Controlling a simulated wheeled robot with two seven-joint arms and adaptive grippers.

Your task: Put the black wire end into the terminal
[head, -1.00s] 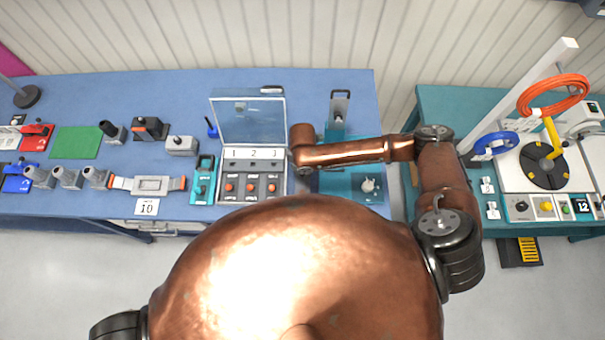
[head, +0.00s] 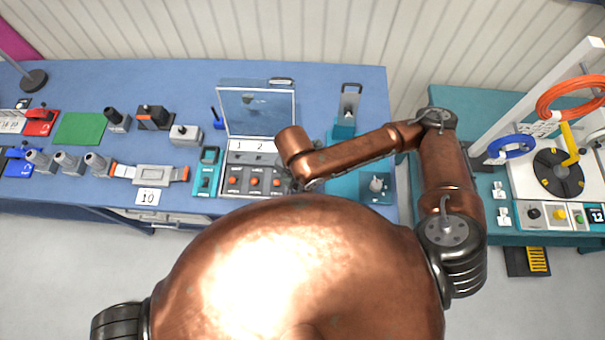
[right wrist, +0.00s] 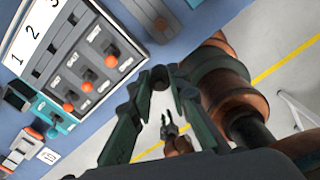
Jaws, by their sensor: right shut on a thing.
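The terminal box (head: 252,181) is grey, with numbered labels, several orange buttons and a raised clear lid (head: 257,111). Its labels and buttons (right wrist: 88,75) fill the upper left of the right wrist view. My right gripper (right wrist: 169,76) is beside the box's button edge, its fingertips close together. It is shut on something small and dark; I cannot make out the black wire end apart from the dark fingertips. In the head view my arm and body largely hide this gripper. My left gripper (right wrist: 170,125) shows small and low in the right wrist view, with its fingers apart.
A teal device (head: 207,172) stands close left of the box. A teal fixture with a grey knob (head: 376,184) is to its right. Grey connectors and a strapped grey block (head: 153,174) lie farther left. A second table with reels (head: 560,170) stands at right.

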